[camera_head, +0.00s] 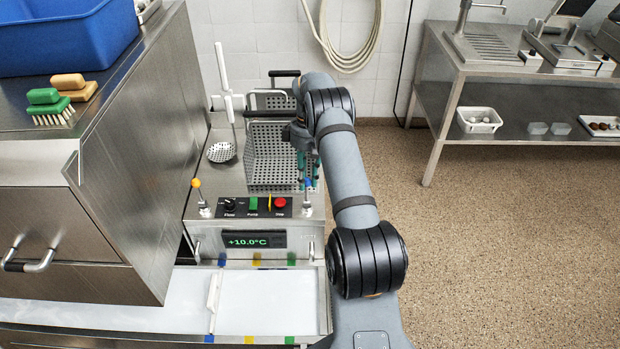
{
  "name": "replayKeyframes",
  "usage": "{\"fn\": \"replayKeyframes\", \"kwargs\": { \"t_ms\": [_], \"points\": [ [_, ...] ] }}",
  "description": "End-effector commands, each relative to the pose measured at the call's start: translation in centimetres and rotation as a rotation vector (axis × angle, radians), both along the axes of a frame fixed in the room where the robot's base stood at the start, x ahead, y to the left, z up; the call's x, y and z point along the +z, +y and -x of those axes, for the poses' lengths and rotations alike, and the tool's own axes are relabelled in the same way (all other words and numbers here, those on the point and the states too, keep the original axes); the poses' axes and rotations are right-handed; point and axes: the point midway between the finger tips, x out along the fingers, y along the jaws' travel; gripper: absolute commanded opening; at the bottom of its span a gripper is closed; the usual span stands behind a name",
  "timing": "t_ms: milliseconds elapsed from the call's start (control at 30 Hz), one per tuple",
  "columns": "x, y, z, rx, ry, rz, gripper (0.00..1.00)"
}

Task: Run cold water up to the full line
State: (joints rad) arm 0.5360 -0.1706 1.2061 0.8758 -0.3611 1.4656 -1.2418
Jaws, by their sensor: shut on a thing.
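A steel unit (250,216) carries a lever with a yellow-orange knob (197,184) at its left and a lever with a blue knob (308,183) at its right. My gripper (309,180) reaches down at the blue knob and is shut on it; the arm partly hides the fingers. The display (254,240) reads +10.0°C. In front, a basin with a pale, flat surface (268,302) has blue, yellow and green marks along its edges. I cannot make out a full line or running water.
Perforated baskets (270,158) stand behind the control panel, beside a skimmer (222,151). A tall steel cabinet (145,150) with brushes and a blue tub (65,35) stands left. A steel table (480,70) is back right. The floor (510,240) at right is free.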

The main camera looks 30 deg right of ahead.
Motion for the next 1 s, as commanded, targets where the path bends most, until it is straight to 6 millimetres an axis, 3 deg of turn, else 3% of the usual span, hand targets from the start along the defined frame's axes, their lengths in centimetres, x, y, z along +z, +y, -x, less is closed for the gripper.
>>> {"fn": "replayKeyframes", "kwargs": {
  "t_ms": [133,167,467,767,1000],
  "points": [
    [0.2,-0.8,-0.6,0.006,-0.024,0.018,0.00],
    [0.2,-0.8,-0.6,0.006,-0.025,0.018,0.24],
    [0.2,-0.8,-0.5,0.005,-0.021,0.017,0.41],
    [0.4,-0.5,-0.5,0.005,-0.017,0.013,0.42],
    [3.7,-1.0,-1.0,0.005,-0.022,0.016,0.42]
  ]
}}
